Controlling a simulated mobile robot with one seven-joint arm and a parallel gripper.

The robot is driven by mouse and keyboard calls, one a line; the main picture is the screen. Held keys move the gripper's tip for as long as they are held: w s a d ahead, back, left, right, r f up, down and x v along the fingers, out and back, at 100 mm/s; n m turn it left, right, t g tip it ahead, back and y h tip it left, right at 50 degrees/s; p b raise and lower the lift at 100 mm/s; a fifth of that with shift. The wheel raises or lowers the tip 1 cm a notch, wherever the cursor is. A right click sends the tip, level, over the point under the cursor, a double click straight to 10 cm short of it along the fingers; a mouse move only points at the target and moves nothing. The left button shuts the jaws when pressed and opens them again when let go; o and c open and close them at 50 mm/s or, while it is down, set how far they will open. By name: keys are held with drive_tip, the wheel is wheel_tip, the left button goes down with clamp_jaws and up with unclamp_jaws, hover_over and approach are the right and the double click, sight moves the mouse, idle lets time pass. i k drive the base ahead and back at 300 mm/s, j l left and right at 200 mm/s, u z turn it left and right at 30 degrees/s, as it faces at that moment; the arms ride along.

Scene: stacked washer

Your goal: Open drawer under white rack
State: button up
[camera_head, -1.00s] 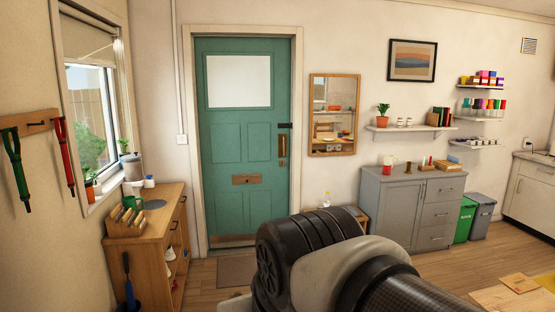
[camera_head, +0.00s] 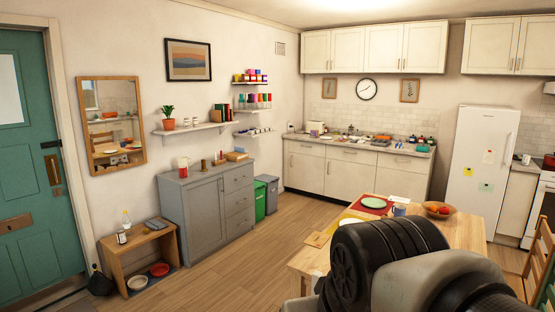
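A grey cabinet (camera_head: 205,218) stands against the left wall, with several shut drawers (camera_head: 239,202) on its right side. A long white shelf (camera_head: 187,130) and small white shelves (camera_head: 252,109) are on the wall above it. At the back, a kitchen counter (camera_head: 345,147) has shut drawers (camera_head: 352,155) along its top edge. Items on the counter are too small to tell whether one is a white rack.
A wooden table (camera_head: 462,233) with a plate and fruit bowl stands at right, partly behind my arm. A chair (camera_head: 541,262) is at the far right. A low wooden shelf unit (camera_head: 138,262) stands at left. The wooden floor (camera_head: 270,228) between cabinet and table is clear.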

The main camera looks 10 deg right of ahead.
sight(412, 164)
drive_tip(key=z, duration=1.25)
drive_tip(key=i+j+u, duration=0.15)
drive_tip(key=j+u, duration=0.15)
drive_tip(key=i+j+u, duration=0.45)
drive_tip(key=u, duration=0.25)
drive_tip(key=i+j+u, duration=0.25)
drive_tip(key=u, duration=0.25)
drive_tip(key=i+j+u, duration=0.2)
drive_tip(key=u, duration=0.25)
drive_tip(key=i+j+u, duration=0.1)
drive_tip(key=i, duration=0.65)
drive_tip(key=i+j+u, duration=0.15)
drive_tip(key=i, duration=0.55)
drive_tip(key=i+l+z, duration=0.1)
drive_tip(key=i+z, duration=0.75)
drive_tip(key=i+j+z, duration=0.15)
drive_tip(key=i+z, duration=0.15)
drive_tip(key=z, duration=0.15)
drive_tip(key=i+l+z, duration=0.15)
drive_tip(key=i+z, duration=0.6)
drive_tip(key=i+j+z, duration=0.1)
drive_tip(key=i+z, duration=0.25)
drive_tip(key=i, duration=0.15)
drive_tip(key=i+z, duration=0.15)
drive_tip(key=i, duration=3.15)
